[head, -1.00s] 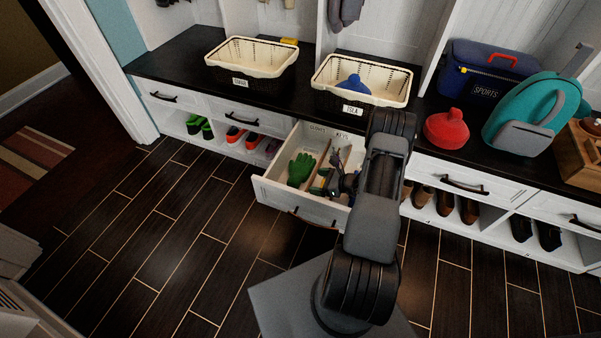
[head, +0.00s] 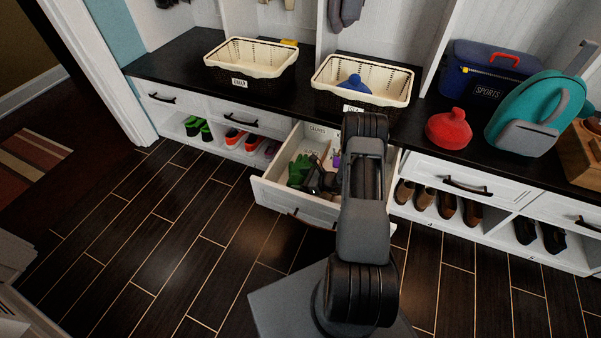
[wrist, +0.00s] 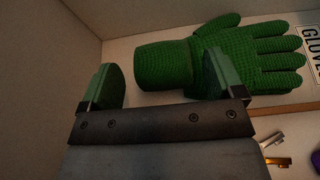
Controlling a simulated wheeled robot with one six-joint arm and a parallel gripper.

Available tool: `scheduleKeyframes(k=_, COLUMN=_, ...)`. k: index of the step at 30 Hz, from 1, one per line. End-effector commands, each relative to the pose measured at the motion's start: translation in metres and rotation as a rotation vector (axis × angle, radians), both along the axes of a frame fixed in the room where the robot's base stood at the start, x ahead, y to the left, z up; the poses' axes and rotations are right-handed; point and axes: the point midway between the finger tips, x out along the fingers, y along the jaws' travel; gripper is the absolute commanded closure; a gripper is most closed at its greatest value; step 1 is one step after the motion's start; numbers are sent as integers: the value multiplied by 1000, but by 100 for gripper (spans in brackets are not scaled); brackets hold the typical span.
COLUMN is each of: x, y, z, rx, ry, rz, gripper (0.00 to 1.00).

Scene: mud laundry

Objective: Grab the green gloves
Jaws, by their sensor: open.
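The green gloves (wrist: 238,50) lie in the open drawer, knitted, with fingers pointing right in the wrist view and the cuff to the left. In the head view the gloves (head: 299,167) show in the left part of the drawer, partly hidden by my gripper. My gripper (wrist: 158,85) is open, with its two fingers apart and nothing held between them. The cuff sits just beyond the gap between the fingertips, and the right finger overlaps the glove in the picture. Whether it touches the glove I cannot tell. In the head view my gripper (head: 318,181) is inside the drawer.
The white drawer (head: 290,206) is pulled out, with a divider and a "GLOVES" label (wrist: 311,38). Keys (wrist: 277,150) lie in the adjoining compartment.

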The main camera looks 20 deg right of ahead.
Motion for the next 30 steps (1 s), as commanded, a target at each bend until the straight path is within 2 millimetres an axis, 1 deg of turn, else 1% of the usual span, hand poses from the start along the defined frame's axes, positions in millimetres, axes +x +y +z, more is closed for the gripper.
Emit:
scheduleKeyframes(k=2, x=0, y=0, z=0, rx=0, ry=0, rz=0, gripper=13)
scheduleKeyframes(k=19, x=0, y=0, z=0, rx=0, ry=0, rz=-1, gripper=66)
scheduleKeyframes(k=26, x=0, y=-1, z=1, rx=0, ry=-1, rz=-1, gripper=67)
scheduleKeyframes(k=30, x=0, y=-1, z=7, rx=0, ry=-2, rz=-1, gripper=67)
